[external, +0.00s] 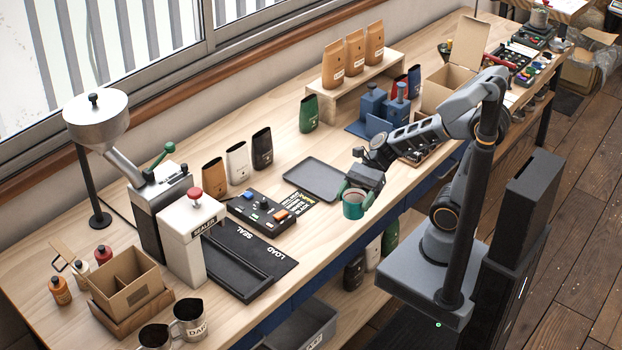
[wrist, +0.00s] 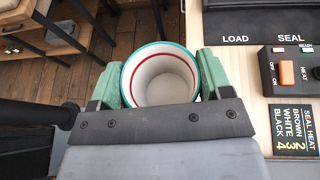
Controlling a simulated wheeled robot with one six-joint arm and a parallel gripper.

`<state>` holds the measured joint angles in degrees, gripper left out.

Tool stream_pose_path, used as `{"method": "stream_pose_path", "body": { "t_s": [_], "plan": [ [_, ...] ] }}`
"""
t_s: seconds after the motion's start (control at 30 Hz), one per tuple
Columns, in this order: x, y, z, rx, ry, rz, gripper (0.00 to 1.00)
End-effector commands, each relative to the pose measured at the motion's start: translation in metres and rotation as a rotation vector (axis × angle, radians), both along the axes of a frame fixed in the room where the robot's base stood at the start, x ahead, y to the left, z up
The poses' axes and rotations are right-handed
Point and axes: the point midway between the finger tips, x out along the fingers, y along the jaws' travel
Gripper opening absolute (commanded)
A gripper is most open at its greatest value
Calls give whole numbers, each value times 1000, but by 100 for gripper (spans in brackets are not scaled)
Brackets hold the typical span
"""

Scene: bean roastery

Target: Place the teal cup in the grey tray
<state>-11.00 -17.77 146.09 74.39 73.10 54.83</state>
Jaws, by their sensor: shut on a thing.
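The teal cup (external: 354,204) is held by my gripper (external: 358,190) near the front edge of the bench in the external view. In the wrist view the cup (wrist: 160,78) shows its white inside, a teal rim and a red ring, and looks empty. The green fingers of my gripper (wrist: 160,95) press on both sides of it. The grey tray (external: 314,179) lies flat and empty on the bench, to the left of and behind the cup. The cup is apart from the tray. The tray does not show in the wrist view.
A control box (external: 262,213) with an orange switch and a black sealing mat (external: 245,258) lie left of the tray. Coffee bags (external: 262,148) stand behind. A blue fixture (external: 375,108) stands beyond the tray. The bench around the tray is mostly clear.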

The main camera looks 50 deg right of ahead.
Motion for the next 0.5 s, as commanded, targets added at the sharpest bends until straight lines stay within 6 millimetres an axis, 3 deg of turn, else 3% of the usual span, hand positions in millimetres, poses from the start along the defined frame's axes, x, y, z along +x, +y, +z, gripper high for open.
{"method": "stream_pose_path", "body": {
  "t_s": [0.17, 0.27, 0.5],
  "plan": [
    [11, -15, -8, -2, 8, -65, 46],
    [33, -36, -17, -3, 9, -158, 46],
    [93, -110, -22, -4, -11, -389, 46]
  ]
}}
